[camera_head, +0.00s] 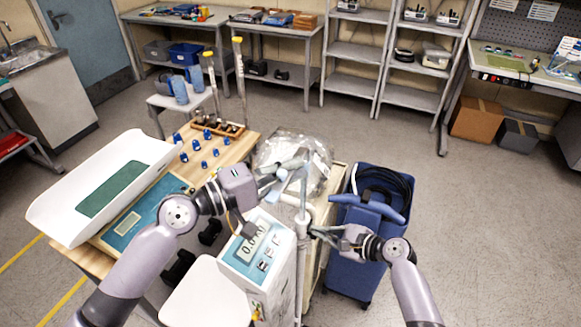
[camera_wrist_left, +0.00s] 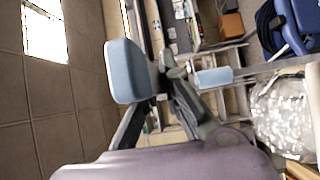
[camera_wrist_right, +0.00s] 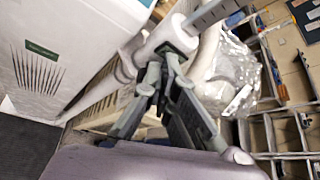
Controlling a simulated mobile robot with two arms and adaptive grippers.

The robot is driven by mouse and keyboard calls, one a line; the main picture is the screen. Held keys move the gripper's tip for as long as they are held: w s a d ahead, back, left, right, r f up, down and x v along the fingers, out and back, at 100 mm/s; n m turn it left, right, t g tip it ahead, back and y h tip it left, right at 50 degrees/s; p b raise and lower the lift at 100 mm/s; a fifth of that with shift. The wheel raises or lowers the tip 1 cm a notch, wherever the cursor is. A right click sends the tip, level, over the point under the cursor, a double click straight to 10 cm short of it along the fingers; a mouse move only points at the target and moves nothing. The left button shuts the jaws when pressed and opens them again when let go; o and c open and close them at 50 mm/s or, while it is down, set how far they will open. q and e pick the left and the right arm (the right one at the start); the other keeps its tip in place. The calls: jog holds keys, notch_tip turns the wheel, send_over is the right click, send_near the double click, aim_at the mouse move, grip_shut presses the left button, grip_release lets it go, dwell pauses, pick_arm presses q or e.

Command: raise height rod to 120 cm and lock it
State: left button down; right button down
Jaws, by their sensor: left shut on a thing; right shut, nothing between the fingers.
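The height rod (camera_head: 303,185) stands upright beside the scale's display box (camera_head: 258,250), with a pale collar (camera_head: 302,228) partway up. In the right wrist view the collar (camera_wrist_right: 160,38) encloses a rod section with scale marks (camera_wrist_right: 212,12). My left gripper (camera_head: 277,180) is shut at the rod's upper part, by a grey arm with light blue ends (camera_wrist_left: 214,77); its exact grip point is partly hidden. My right gripper (camera_head: 322,232) is shut and empty, its fingertips (camera_wrist_right: 165,58) right at the collar. Contact and the lock's state cannot be told. The height reading is not legible.
A blue cart (camera_head: 355,245) stands close to the right of the rod. A clear plastic bag (camera_head: 285,148) lies behind it. A wooden table with a baby scale (camera_head: 62,215) and blue weights (camera_head: 198,155) is at left. Open floor lies at right.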

jog(key=shift+r, duration=0.1)
jog(key=s+d, duration=0.2)
jog(key=d, duration=0.3)
jog(key=shift+s+d+r, duration=0.25)
jog(key=shift+d, duration=0.05)
dwell(0.3)
jog(key=shift+w+a+f, duration=0.15)
jog(key=shift+a+f, duration=0.05)
jog(key=shift+a, duration=0.85)
jog(key=shift+w+a+f, duration=0.15)
jog(key=shift+a+f, duration=0.1)
jog(key=shift+a, duration=0.75)
jog(key=shift+w+a+f, duration=0.15)
jog(key=shift+a+f, duration=0.05)
jog(key=shift+a, duration=0.85)
jog(key=shift+w+d+f, duration=0.1)
jog(key=shift+f, duration=0.05)
jog(key=shift+w+d+r, duration=0.15)
jog(key=shift+w+r, duration=0.2)
jog(key=shift+w, duration=0.2)
jog(key=shift+r, duration=0.1)
